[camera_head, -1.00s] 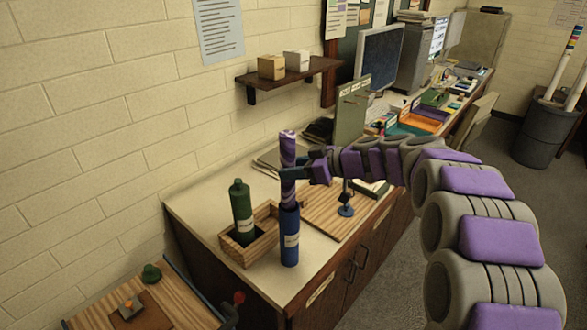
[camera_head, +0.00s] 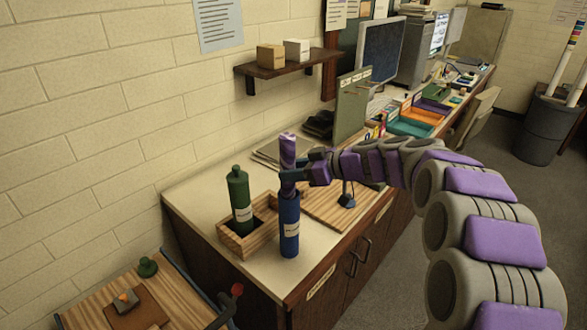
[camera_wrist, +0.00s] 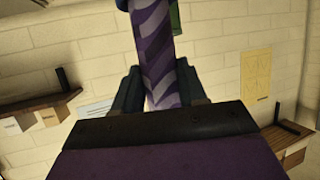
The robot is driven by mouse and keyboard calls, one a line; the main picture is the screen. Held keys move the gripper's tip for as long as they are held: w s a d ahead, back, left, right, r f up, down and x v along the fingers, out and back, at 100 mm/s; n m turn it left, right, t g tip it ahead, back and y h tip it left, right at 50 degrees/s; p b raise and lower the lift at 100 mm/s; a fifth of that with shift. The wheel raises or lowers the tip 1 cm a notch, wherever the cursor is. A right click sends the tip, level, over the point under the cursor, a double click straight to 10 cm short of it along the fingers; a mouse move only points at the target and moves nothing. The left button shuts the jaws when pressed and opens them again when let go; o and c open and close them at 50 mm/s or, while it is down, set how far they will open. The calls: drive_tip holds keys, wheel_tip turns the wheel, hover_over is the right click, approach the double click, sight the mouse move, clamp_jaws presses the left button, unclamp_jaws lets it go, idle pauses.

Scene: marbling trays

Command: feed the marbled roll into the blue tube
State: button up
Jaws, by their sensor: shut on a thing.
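The marbled roll (camera_head: 288,150), purple with pale swirls, stands upright in my gripper (camera_head: 291,178). Its lower end is hidden inside the mouth of the blue tube (camera_head: 289,228), which stands upright on the counter. My gripper is shut around the roll, a short way above the tube's rim. In the wrist view, which looks upside down, the striped roll (camera_wrist: 158,45) runs between the two fingers of my gripper (camera_wrist: 160,85). How deep the roll reaches inside the tube cannot be seen.
A green bottle (camera_head: 239,195) stands in a wooden box (camera_head: 234,245) left of the tube. A wooden board (camera_head: 322,212) with a small dark stand (camera_head: 346,198) lies to the right. A wall shelf (camera_head: 285,66) holds two small boxes.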

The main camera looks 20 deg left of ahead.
drive_tip(key=o, duration=1.2)
drive_tip(key=shift+c, duration=0.2)
drive_tip(key=shift+d, duration=0.1)
drive_tip(key=p+v, duration=0.2)
drive_tip(key=v, duration=1.5)
drive_tip(key=shift+p, duration=0.4)
drive_tip(key=shift+f, duration=0.1)
